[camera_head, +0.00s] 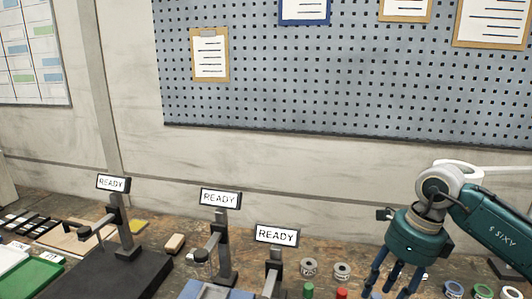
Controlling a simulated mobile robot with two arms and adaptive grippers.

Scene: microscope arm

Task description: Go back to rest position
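My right gripper (390,286) hangs from the arm that comes in at the right edge. Its dark blue fingers point down over the bench, near the bottom edge of the head view. The fingers are spread apart and I see nothing held between them. Their lowest ends lie close to the picture's edge, so contact with the bench cannot be told. My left gripper is not in view. A microscope-like stand with a READY sign (113,183) stands at the left on a dark base. Two more READY signs (220,198) (277,236) top stands in the middle.
Metal spools (309,267) (342,271), a green-topped item (308,290) and a red one (342,293) stand just left of my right gripper. Coloured rings (453,288) lie right of it. A green tray (36,278) is at left. A pegboard (340,75) hangs behind.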

